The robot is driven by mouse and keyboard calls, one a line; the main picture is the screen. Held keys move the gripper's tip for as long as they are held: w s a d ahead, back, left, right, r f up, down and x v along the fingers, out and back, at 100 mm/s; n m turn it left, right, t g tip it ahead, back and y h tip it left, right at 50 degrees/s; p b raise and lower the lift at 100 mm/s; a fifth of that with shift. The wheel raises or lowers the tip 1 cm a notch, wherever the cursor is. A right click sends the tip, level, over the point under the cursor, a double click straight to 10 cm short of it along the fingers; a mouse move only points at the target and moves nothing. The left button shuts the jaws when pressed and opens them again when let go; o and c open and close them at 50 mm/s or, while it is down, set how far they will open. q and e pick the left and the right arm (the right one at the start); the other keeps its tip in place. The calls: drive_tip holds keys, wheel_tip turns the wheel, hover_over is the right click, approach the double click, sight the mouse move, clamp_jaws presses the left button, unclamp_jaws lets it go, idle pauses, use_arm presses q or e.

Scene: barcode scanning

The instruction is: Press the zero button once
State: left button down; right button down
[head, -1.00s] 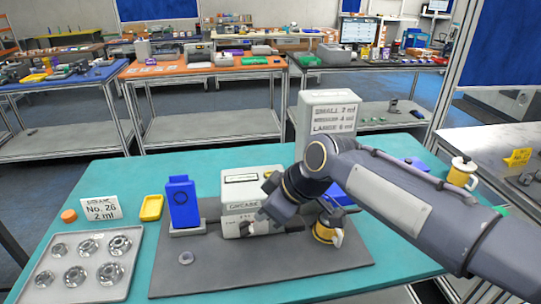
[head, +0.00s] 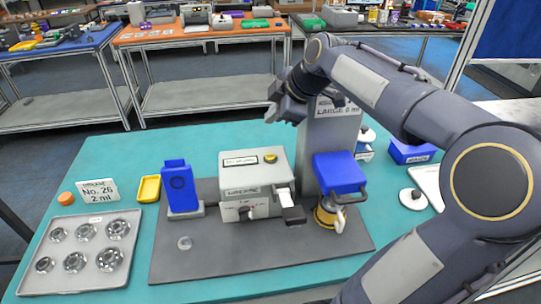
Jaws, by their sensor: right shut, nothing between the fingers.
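A light grey box labelled like "GREASE" (head: 238,180) stands on the dark grey mat (head: 215,262). No button marked zero can be read. My right gripper (head: 273,113) is shut and empty, raised in the air above and behind the box, clear of it. My right arm comes in from the right and covers part of the tall grey block (head: 330,150) with the volume sign. My left gripper is out of view.
A blue upright device (head: 180,190) stands left of the box. A blue-topped unit (head: 340,174) with a yellow-and-white part below stands right. A tray of metal rings (head: 85,265), a "No. 26 2 ml" card (head: 98,192) and a yellow dish (head: 149,188) lie left.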

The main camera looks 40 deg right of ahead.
drive_tip(key=b, duration=0.6)
hover_over(273, 157)
wheel_tip(273, 157, down, 7)
drive_tip(key=shift+f, duration=0.2)
drive_tip(key=shift+f+b, duration=0.4)
drive_tip(key=shift+f, duration=0.25)
idle(1.0)
drive_tip(key=shift+f+b, duration=0.4)
drive_tip(key=shift+b, duration=0.1)
drive_tip(key=shift+f+b, duration=0.45)
drive_tip(key=shift+b, duration=0.05)
idle(0.5)
drive_tip(key=shift+r, duration=0.1)
drive_tip(key=shift+r+p, duration=0.6)
drive_tip(key=shift+r, duration=0.2)
